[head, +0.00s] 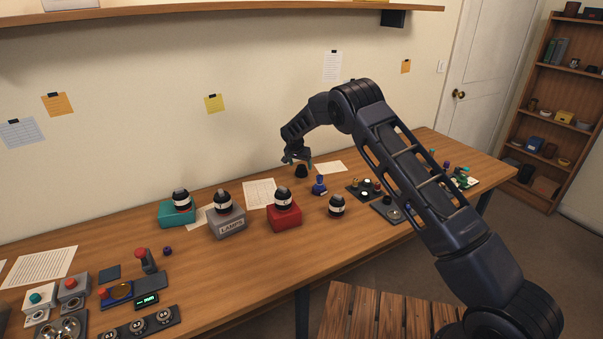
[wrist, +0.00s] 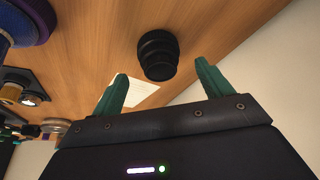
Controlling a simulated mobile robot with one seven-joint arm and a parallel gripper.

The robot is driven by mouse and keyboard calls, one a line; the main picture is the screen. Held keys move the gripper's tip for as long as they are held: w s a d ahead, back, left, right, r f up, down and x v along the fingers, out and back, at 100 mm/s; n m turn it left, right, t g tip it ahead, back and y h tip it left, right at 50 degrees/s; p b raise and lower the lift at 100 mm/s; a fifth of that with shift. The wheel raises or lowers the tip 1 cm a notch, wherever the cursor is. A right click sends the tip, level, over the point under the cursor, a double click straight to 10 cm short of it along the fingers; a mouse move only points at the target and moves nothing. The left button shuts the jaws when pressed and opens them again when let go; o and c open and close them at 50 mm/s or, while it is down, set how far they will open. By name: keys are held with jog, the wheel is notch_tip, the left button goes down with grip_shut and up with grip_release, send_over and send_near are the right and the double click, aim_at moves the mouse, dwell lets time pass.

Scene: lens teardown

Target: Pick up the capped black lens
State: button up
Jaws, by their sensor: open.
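The capped black lens (head: 301,171) stands on the wooden table (head: 250,260), toward the wall side. In the wrist view the black lens (wrist: 158,55) is a short ribbed black cylinder on the wood, beyond my fingertips and roughly between their lines. My gripper (head: 297,160) is just above the lens in the head view. In the wrist view my gripper (wrist: 155,75) has its two green fingers spread wide with nothing between them. The fingers do not appear to touch the lens.
A blue knob-topped piece (head: 319,186) stands close to the lens, on its right. A red block with a black-and-white dome (head: 284,212) is nearer the front. A paper sheet (head: 260,193) lies to the left. The wall (head: 150,130) rises behind the table.

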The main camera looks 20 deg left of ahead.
aim_at(301, 167)
jog(key=x, duration=0.4)
jog(key=shift+f, duration=0.2)
jog(key=shift+c, duration=0.5)
jog(key=c, duration=1.1)
jog(key=shift+r, duration=0.1)
